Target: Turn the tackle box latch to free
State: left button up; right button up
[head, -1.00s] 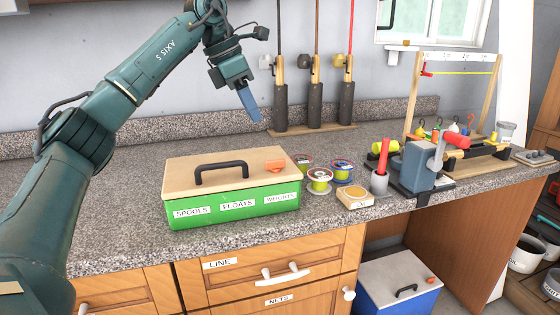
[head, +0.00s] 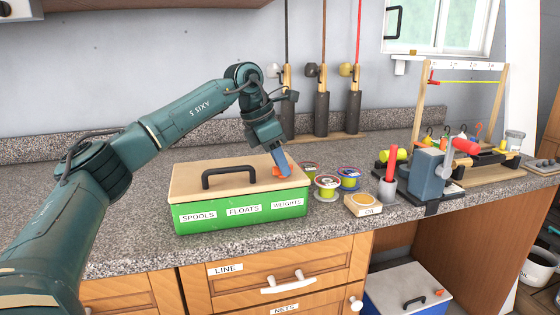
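The green tackle box (head: 240,216) sits on the counter with its tan lid (head: 205,189) closed and a black handle (head: 229,177) on top. Its small orange latch (head: 277,172) is at the right end of the lid, partly hidden by my gripper. My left gripper (head: 284,170) points down with its blue fingers at the latch. They seem to touch or nearly touch it. Seen from the side, the fingers overlap, so their opening does not show. My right gripper is not in view.
A grey vise (head: 428,172) is further right. Fishing rods (head: 321,112) lean against the wall behind. The counter in front of the box is narrow.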

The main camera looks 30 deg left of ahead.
pick_arm(q)
jog(key=shift+c, duration=0.2)
grip_shut()
